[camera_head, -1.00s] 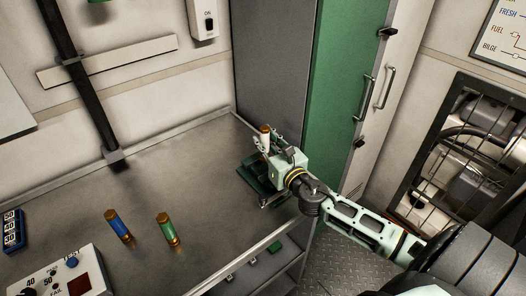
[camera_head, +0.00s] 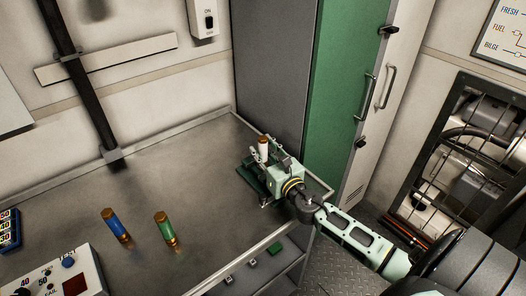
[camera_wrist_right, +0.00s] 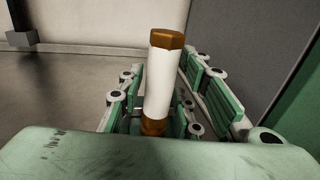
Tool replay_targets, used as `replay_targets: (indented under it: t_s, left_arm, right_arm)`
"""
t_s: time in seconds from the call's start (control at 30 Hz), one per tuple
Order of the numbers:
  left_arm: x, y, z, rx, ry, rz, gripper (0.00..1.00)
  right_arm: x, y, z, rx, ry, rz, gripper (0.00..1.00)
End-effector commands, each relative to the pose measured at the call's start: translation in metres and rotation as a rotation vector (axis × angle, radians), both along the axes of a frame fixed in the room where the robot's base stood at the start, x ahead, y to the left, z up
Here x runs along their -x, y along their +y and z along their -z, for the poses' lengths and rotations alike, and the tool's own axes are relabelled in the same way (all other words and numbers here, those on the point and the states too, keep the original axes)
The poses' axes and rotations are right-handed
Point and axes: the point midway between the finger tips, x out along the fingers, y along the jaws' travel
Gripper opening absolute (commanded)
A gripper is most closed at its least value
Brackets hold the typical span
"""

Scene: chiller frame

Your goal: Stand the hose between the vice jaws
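The white hose (camera_head: 264,149) with brass ends stands nearly upright at the green vice (camera_head: 247,176) on the bench's right corner. In the right wrist view the hose (camera_wrist_right: 165,75) rises between my right gripper's fingers (camera_wrist_right: 163,97), leaning slightly right there. The fingers look spread, with narrow gaps on both sides of the hose. In the head view my right gripper (camera_head: 268,160) covers much of the vice. The hose's lower end and its contact with the vice jaws are hidden. My left gripper is not in view.
A blue hose (camera_head: 115,224) and a green hose (camera_head: 165,229) with brass ends stand on the bench left of the vice. A grey cabinet (camera_head: 268,75) rises behind the vice. The bench middle is clear.

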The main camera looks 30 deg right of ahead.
Motion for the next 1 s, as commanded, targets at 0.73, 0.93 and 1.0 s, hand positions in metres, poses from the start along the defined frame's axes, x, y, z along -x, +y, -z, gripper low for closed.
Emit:
replay_targets:
  t_s: [0.73, 0.93, 1.0]
  left_arm:
    - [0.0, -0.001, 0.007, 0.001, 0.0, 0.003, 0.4]
    - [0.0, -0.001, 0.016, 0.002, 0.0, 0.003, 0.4]
    - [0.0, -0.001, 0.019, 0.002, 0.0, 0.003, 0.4]
  right_arm:
    - [0.048, 0.004, 0.001, 0.001, 0.004, -0.001, 0.41]
    - [0.086, 0.008, 0.001, 0.001, 0.003, -0.001, 0.41]
    - [0.097, 0.009, 0.0, 0.002, 0.002, -0.001, 0.41]
